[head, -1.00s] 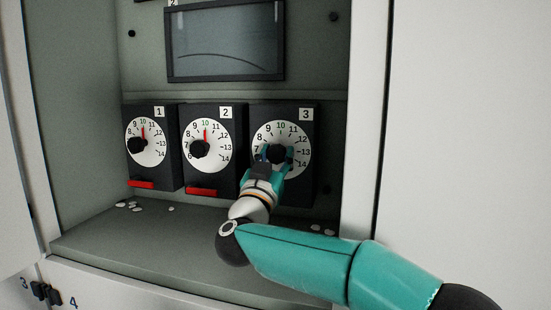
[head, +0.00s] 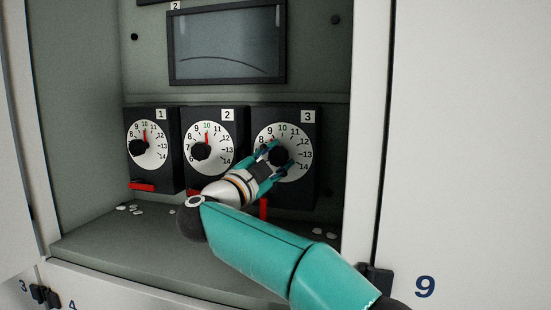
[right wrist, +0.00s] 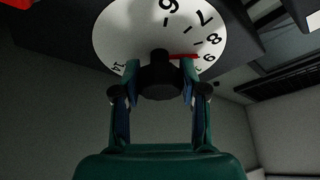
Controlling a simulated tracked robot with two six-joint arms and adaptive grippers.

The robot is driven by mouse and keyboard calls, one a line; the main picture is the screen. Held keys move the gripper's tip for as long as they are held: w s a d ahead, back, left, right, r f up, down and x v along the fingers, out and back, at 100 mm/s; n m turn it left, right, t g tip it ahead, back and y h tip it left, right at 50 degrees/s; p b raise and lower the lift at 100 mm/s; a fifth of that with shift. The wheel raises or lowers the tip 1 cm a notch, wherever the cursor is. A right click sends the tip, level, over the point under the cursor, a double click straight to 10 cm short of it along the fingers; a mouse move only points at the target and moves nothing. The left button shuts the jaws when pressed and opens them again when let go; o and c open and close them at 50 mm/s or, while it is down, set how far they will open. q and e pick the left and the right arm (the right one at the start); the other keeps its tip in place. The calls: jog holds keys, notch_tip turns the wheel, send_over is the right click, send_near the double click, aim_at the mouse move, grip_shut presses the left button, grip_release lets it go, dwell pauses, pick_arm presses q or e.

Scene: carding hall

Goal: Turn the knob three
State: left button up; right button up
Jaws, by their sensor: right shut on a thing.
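The black knob (head: 279,155) of dial 3 sits in the middle of a round white scale (head: 299,140) on the right-hand dark box, labelled 3. My right gripper (head: 271,159) reaches it from the lower left and is shut on it. In the right wrist view the fingers of my right gripper (right wrist: 159,86) stand on both sides of the knob (right wrist: 160,72). A red pointer (right wrist: 185,56) there lies near the scale's 9. In the head view the gripper hides part of the scale's left side. My left gripper is not in view.
Boxes 1 (head: 151,170) and 2 (head: 221,168) with similar knobs stand to the left. A red lever (head: 264,208) hangs upright below dial 3. A dark screen (head: 227,43) is above. White bits (head: 134,207) lie on the cabinet floor. A white panel bounds the right.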

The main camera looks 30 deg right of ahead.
jog(key=m+g, duration=0.1)
jog(key=m, duration=0.1)
jog(key=m+g+y+p, duration=0.1)
jog(key=m, duration=0.2)
jog(key=shift+m+g+y+p, duration=0.3)
jog(key=shift+m+y+p, duration=0.3)
jog(key=shift+m, duration=0.9)
jog(key=shift+f, duration=0.15)
jog(key=o, duration=1.2)
jog(key=shift+d, duration=0.1)
jog(key=shift+c, duration=0.2)
jog(key=shift+s+a, duration=0.15)
jog(key=shift+a, duration=0.55)
jog(key=v, duration=1)
jog(key=shift+a, duration=0.35)
